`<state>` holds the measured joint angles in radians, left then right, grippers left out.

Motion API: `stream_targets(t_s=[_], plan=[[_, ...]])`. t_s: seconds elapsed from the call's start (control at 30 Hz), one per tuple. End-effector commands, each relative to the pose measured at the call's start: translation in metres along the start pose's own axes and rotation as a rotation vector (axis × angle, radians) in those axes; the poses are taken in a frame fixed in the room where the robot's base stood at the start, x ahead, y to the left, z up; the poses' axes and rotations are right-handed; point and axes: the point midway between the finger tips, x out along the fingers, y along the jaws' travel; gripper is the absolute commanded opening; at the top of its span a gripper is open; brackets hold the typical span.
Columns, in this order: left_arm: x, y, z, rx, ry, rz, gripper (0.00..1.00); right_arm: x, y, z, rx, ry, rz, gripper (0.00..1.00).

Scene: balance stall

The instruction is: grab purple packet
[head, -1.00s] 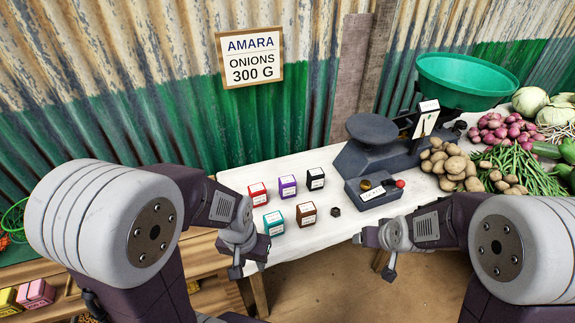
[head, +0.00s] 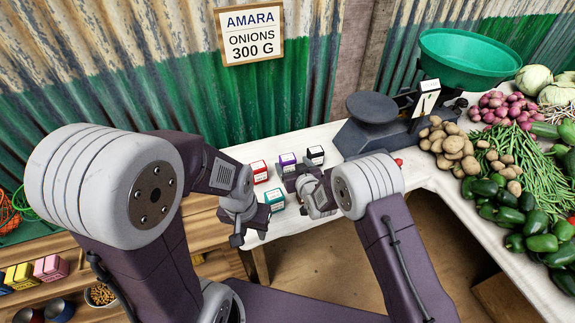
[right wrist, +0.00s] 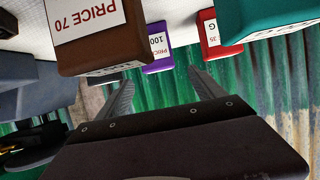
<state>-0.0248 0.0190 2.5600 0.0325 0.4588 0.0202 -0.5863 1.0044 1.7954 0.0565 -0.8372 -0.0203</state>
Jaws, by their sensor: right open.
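The purple packet (head: 287,160) stands upright on the white table in the head view, between the red and black packets. In the right wrist view, which is upside down, the purple packet (right wrist: 157,62) shows beyond and between my two fingers. My right gripper (right wrist: 160,78) is open and empty, pointing at it with a gap left. In the head view my right gripper (head: 291,181) is just on the near side of the purple packet. My left gripper (head: 237,240) hangs by the table's front left edge; its jaws are too small to read.
A red packet (head: 259,172), a black packet (head: 315,155) and a teal packet (head: 274,200) stand close by. A brown packet (right wrist: 100,45) is very near in the right wrist view. A dark scale (head: 372,110) with a green bowl (head: 470,58) stands to the right, beside vegetables.

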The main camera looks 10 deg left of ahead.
Motion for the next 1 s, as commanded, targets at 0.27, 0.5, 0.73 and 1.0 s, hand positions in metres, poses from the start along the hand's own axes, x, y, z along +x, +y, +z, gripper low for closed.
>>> stream_targets(t_s=[0.27,0.5,0.73,1.0], plan=[[0.002,0.000,0.000,0.000,0.000,0.000,0.36,0.039,0.000,0.003,0.000,0.001,0.001,0.78],[0.003,0.000,0.000,0.000,0.000,0.000,0.36,0.052,0.000,0.001,0.000,0.000,0.001,0.78],[0.003,0.000,0.000,0.000,0.000,0.000,0.36,0.051,0.000,0.001,0.000,0.000,0.001,0.48],[0.003,0.000,0.000,0.000,0.000,0.000,0.36,0.051,0.000,0.001,0.000,0.000,0.001,0.09]])
